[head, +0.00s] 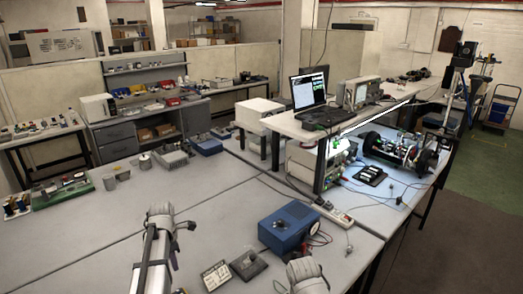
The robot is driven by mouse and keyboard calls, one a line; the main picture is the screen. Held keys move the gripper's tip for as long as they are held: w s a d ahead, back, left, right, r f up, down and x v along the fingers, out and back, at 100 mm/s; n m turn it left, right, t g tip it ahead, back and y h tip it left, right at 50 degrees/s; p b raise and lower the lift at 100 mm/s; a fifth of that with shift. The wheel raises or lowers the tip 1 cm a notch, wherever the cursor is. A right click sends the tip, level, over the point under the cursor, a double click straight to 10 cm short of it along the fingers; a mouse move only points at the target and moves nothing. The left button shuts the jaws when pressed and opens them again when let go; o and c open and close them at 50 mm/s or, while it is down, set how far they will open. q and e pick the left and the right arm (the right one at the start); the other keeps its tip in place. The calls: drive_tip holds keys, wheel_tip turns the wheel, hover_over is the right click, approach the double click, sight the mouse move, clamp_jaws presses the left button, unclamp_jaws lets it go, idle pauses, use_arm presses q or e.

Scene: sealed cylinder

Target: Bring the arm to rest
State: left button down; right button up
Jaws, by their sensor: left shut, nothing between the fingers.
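My left arm comes up from the bottom edge in the head view, left of centre. Its small dark gripper (187,226) points right, above the grey bench top. It is shut, with nothing between the fingers, and touches no object. A white link of my right arm shows at the bottom edge, right of centre; I do not see its gripper. Small grey metal cylinders (145,161) stand on the bench at the back left, away from both arms.
A blue box (289,227) with cables stands right of my left gripper. A green board (62,190) lies at far left. The bench (85,240) is clear left of my left arm.

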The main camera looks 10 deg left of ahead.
use_arm(q)
drive_tip(key=s+d+f+m+b, duration=0.3)
drive_tip(key=s+d+m, duration=0.2)
drive_tip(key=d+m, duration=0.5)
drive_tip(key=s+d+f+m+b, duration=0.3)
drive_tip(key=s+d+m, duration=0.2)
drive_tip(key=d+m, duration=0.5)
drive_tip(key=s+d+f+m+y+b, duration=0.1)
drive_tip(key=s+d+f+m+b, duration=0.2)
drive_tip(key=s+d+m, duration=0.3)
drive_tip(key=d+f+m, duration=0.1)
drive_tip(key=d+m, duration=0.3)
drive_tip(key=d, duration=0.1)
drive_tip(key=shift+b, duration=0.35)
